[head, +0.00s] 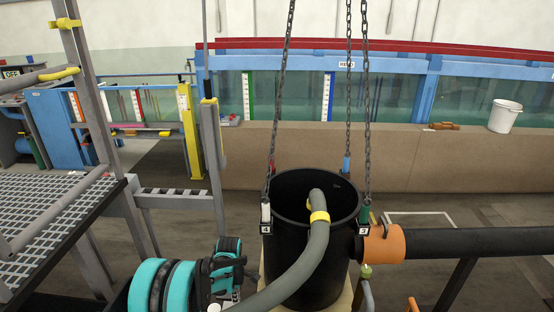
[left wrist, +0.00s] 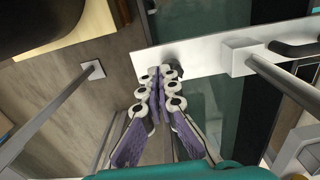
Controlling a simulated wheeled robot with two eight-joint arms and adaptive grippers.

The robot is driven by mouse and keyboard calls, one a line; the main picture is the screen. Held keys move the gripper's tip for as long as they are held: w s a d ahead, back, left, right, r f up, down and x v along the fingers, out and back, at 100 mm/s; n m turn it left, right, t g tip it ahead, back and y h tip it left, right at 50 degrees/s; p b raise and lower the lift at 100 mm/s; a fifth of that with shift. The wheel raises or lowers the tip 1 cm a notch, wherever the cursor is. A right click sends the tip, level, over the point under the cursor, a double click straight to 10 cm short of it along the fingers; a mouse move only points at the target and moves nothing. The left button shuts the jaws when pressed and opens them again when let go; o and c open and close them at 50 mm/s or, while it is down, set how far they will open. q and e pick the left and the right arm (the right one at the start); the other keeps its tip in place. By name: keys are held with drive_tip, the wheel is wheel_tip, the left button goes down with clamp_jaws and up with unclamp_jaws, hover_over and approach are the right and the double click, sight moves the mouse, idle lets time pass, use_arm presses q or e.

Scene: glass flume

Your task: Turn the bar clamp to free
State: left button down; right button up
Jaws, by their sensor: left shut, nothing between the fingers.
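My left gripper (head: 228,265) is low in the head view, left of the black bucket, with its fingers hard to make out. In the left wrist view its purple fingers (left wrist: 159,74) are together and empty. The fingertips overlap a pale flat bar (left wrist: 205,61) in the picture; I cannot tell whether they touch it. A light block (left wrist: 240,56) with a grey rod sits on this bar. A small dark part shows just behind the fingertips. I cannot tell for sure which part is the bar clamp. My right gripper is not in view.
A black bucket (head: 285,240) hangs on several chains, with a grey hose (head: 305,248) bent into it. An orange collar (head: 384,244) joins a dark pipe on the right. A grated platform (head: 45,205) with railings stands left. The glass flume (head: 300,95) runs behind.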

use_arm(q)
wheel_tip(320, 180, down, 6)
drive_tip(key=b, duration=0.3)
drive_tip(key=shift+d+r, duration=0.1)
drive_tip(key=shift+r, duration=0.05)
drive_tip(key=shift+r, duration=0.1)
drive_tip(key=shift+s+b, duration=0.4)
drive_tip(key=shift+b, duration=0.2)
drive_tip(key=shift+s+b, duration=0.3)
drive_tip(key=shift+s, duration=0.1)
drive_tip(key=shift+s+b, duration=0.3)
drive_tip(key=shift+s, duration=0.05)
drive_tip(key=shift+s, duration=0.3)
idle(0.4)
